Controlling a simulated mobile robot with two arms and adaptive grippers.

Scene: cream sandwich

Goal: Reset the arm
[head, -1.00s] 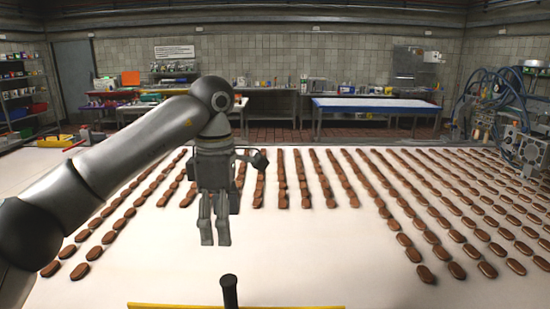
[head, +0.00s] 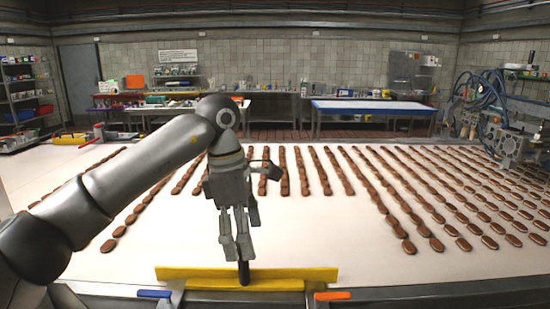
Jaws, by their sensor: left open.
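My left arm comes in from the left in the head view. Its gripper (head: 237,249) hangs fingers down over the near edge of the white table. The two fingers are apart, with nothing seen between them. Just below the fingertips is a black upright handle (head: 244,273) in front of a yellow bar (head: 300,274). I cannot tell whether the fingers touch the handle. My right gripper is not in view.
Rows of brown cream sandwiches (head: 480,229) lie on the white table (head: 320,238), dense at the right. A machine with blue hoses (head: 500,137) stands at the back right. An orange handle (head: 332,295) and a blue handle (head: 154,294) sit at the near edge.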

